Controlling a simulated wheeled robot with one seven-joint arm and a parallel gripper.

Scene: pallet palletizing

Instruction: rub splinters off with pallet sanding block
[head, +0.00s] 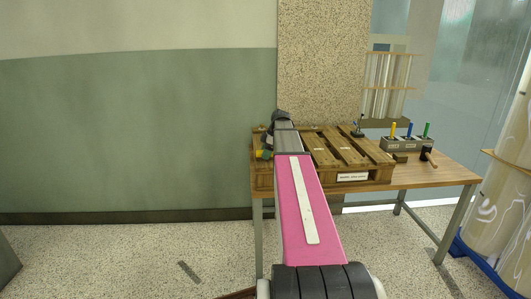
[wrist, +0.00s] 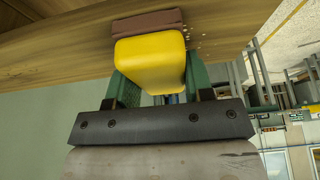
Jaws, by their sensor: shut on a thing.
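The sanding block, with a yellow body (wrist: 150,62) and a brown pad (wrist: 148,24), is between the green fingers of my gripper (wrist: 154,72), which is shut on it. The pad faces a wooden board of the pallet and looks to be against it; the exact contact is hidden. Small pale splinters (wrist: 205,38) show on the wood just right of the pad. My arm covers part of the pallet.
The workbench (head: 435,171) has a grey holder (head: 407,145) with yellow, blue and green pieces at the back right. A dark-handled tool (head: 429,157) and a small brown block (head: 400,157) lie in front of it. A small dark tool (head: 359,127) stands by the pallet's far edge.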

